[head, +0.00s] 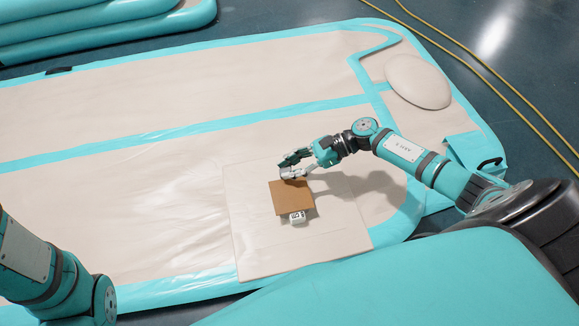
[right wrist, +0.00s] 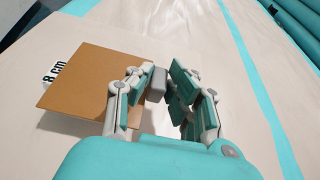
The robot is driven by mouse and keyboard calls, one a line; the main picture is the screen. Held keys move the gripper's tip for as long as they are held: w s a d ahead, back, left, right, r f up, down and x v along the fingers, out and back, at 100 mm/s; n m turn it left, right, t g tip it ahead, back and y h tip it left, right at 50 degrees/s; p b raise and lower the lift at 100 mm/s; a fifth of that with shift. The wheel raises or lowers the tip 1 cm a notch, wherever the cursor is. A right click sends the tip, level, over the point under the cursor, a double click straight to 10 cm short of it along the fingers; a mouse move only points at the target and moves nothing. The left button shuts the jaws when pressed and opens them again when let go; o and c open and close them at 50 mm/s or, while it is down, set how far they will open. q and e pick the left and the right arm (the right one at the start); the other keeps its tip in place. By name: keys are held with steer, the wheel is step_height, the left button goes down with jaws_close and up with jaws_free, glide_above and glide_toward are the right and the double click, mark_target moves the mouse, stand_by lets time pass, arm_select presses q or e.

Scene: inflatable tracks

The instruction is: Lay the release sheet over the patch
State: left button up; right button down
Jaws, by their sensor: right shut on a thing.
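The release sheet appears to be the brown square (head: 291,199), near the middle of the head view; it also shows in the right wrist view (right wrist: 88,88). My right gripper (head: 284,170) is at its far edge, shut on a small grey tab (right wrist: 157,84) at the sheet's edge. The sheet lies over a pale beige square (head: 255,258), with a shadow beside it; the gap below is hard to judge. I cannot tell whether this beige square is the patch or the patch is hidden under the sheet. My left gripper is out of view.
A white "8 cm" label (head: 298,217) sticks out at the sheet's near edge. The large beige inflatable track (head: 90,110) has teal bands. A rounded beige bulge (head: 418,82) is at upper right. Yellow cables (head: 490,70) cross the floor. The track's left side is clear.

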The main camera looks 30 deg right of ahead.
steer(key=shift+f, duration=0.2)
steer(key=c, duration=1.2)
jaws_free()
steer(key=shift+c, duration=0.2)
